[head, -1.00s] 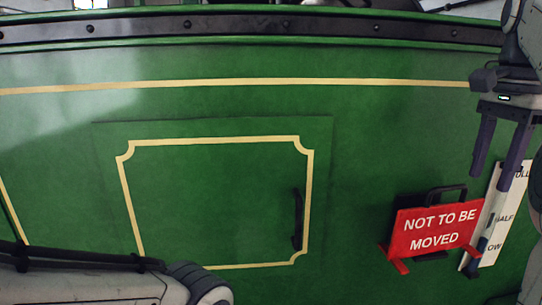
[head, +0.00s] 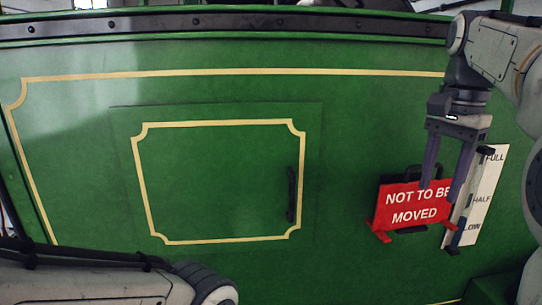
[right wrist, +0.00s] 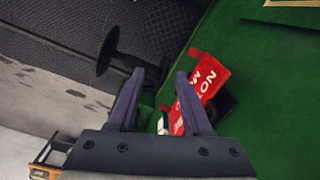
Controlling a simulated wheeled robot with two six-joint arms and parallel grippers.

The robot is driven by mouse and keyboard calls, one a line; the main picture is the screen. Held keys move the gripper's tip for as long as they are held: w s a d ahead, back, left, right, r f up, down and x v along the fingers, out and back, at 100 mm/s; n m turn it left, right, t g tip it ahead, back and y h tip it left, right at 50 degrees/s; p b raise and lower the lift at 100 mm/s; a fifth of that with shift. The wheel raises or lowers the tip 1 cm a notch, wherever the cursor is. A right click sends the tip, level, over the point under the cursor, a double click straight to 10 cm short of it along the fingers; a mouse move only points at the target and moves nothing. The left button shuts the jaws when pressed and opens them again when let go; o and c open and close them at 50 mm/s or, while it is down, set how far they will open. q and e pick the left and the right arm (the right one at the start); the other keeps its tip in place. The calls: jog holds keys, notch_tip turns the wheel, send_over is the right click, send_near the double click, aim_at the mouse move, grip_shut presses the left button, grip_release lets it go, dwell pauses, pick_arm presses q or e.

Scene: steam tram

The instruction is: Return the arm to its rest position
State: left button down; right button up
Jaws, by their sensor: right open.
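My right gripper (head: 442,190) hangs at the right of the head view with its two dark fingers pointing down, apart and empty. It is in front of the red "NOT TO BE MOVED" sign (head: 405,218) and partly covers it. In the right wrist view the fingers (right wrist: 160,95) are spread, with part of the red sign (right wrist: 212,75) seen past the right finger. My left arm shows at the lower left of the head view; its gripper is out of the picture.
A green panel has a yellow-lined door (head: 220,185) with a dark handle (head: 292,195). A white gauge plate (head: 487,190) marked FULL, HALF and LOW stands right of the sign. The wrist view shows dark tread flooring (right wrist: 160,30) and a round dark disc (right wrist: 108,48).

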jog(key=s+a+f+n+b, duration=0.25)
jog(key=a+f+n, duration=0.25)
jog(key=a+f, duration=0.45)
jog(key=s+a+f+n+b, duration=0.25)
jog(key=a+f+n, duration=0.35)
jog(key=a+f, duration=0.35)
jog(key=s+a+f+n+b, duration=0.2)
jog(key=s+a+f+n, duration=0.1)
jog(key=s+f, duration=0.3)
jog(key=s+a+f+n+y+b, duration=0.1)
jog(key=s+a+f+n+b, duration=0.1)
jog(key=s+f+n, duration=0.4)
notch_tip(320, 180, down, 5)
jog(key=shift+s+a+r, duration=0.1)
jog(key=shift+s+a, duration=0.35)
jog(key=shift+s, duration=0.35)
